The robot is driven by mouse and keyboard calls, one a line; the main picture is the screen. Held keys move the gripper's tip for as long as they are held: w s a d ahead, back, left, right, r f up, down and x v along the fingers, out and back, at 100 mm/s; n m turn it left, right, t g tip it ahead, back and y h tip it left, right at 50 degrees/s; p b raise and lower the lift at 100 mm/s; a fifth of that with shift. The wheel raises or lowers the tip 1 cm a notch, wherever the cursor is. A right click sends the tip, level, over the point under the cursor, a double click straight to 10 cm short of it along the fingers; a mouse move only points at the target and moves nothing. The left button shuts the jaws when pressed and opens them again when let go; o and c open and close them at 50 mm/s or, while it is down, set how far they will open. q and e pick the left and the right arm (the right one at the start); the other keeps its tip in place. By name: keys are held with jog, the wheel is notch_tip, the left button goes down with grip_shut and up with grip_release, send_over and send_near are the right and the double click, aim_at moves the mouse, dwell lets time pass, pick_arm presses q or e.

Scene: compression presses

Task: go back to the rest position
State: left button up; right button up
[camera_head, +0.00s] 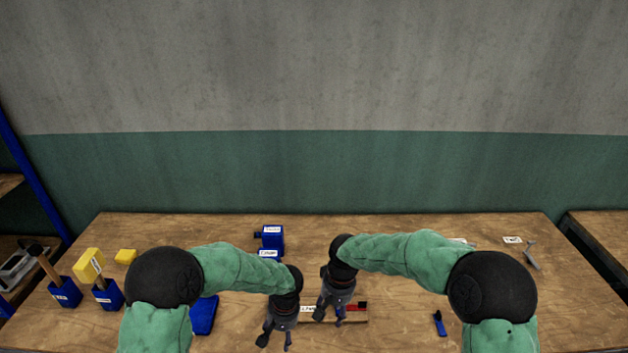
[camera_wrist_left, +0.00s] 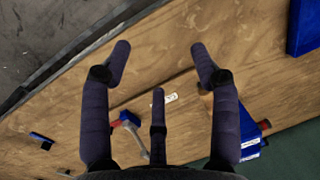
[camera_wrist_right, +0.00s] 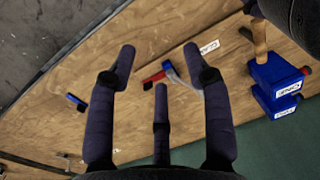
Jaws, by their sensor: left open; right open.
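My left gripper (camera_head: 276,336) hangs over the front middle of the wooden table (camera_head: 400,285), fingers pointing down. My right gripper (camera_head: 331,312) is close to its right, over a wooden strip with a white label and a red-and-dark piece (camera_head: 352,307). In the left wrist view the left gripper (camera_wrist_left: 160,55) has its fingers spread, with bare wood between the tips. In the right wrist view the right gripper (camera_wrist_right: 160,55) is also spread and empty; a red-and-blue piece (camera_wrist_right: 160,75) shows beyond the fingers. I cannot tell the exact gap between the two grippers.
Blue labelled blocks (camera_head: 271,238) stand at the table's back middle. A blue flat piece (camera_head: 204,315) lies by the left arm. A small blue item (camera_head: 439,323) and grey tool (camera_head: 531,257) lie right.

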jog(key=s+d+f+y+b, duration=0.1)
jog(key=s+f+b, duration=0.25)
jog(key=f, duration=0.75)
jog(key=s+f+y+b, duration=0.1)
jog(key=s+f+b, duration=0.3)
jog(key=f, duration=0.6)
pick_arm(q)
jog(key=s+f+n+h+b, duration=0.1)
jog(key=s+f+h+b, duration=0.1)
jog(key=s+f, duration=0.8)
jog(key=s+f+n+h+b, duration=0.1)
jog(key=s+f+h+b, duration=0.2)
jog(key=s+f, duration=0.8)
notch_tip(320, 180, down, 8)
jog(key=shift+a+r+n+t+h, duration=0.2)
jog(key=shift+a+n+t+h, duration=0.1)
jog(key=shift+t, duration=0.1)
pick_arm(e)
jog(key=s+d+f+m, duration=0.1)
jog(key=s+d+f, duration=0.1)
jog(key=s+f, duration=0.6)
jog(key=s+d+f+m, duration=0.1)
jog(key=s+d+f, duration=0.1)
jog(key=s+f, duration=0.5)
jog(key=shift+s+f+m+t+y, duration=0.3)
jog(key=shift+s+f+y, duration=0.1)
jog(key=shift+f, duration=0.05)
